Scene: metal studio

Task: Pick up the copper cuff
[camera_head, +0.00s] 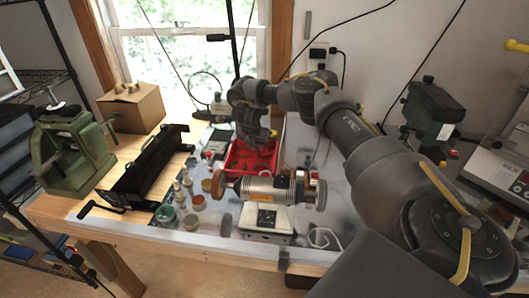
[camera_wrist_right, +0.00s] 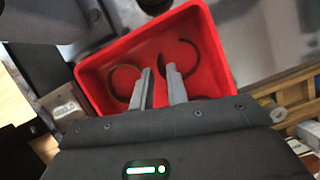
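A red tray (camera_head: 232,160) stands on the workbench in the head view and fills the middle of the right wrist view (camera_wrist_right: 90,73). Two thin open cuffs lie in it: a brownish one at the left (camera_wrist_right: 112,78) and a darker one at the right (camera_wrist_right: 197,54). Blur keeps me from telling surely which is copper. My right gripper (camera_wrist_right: 158,72) points into the tray, its fingers a little apart, with a tip near each cuff. I see nothing held between them. In the head view my right gripper (camera_head: 256,146) hangs over the tray. My left gripper is out of view.
A silver machine with round ends (camera_head: 268,188) stands just in front of the tray. Small jars (camera_head: 190,222) and a black metal brake (camera_head: 148,168) are to the left. A cardboard box (camera_head: 132,107) and a green press (camera_head: 72,150) stand farther left.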

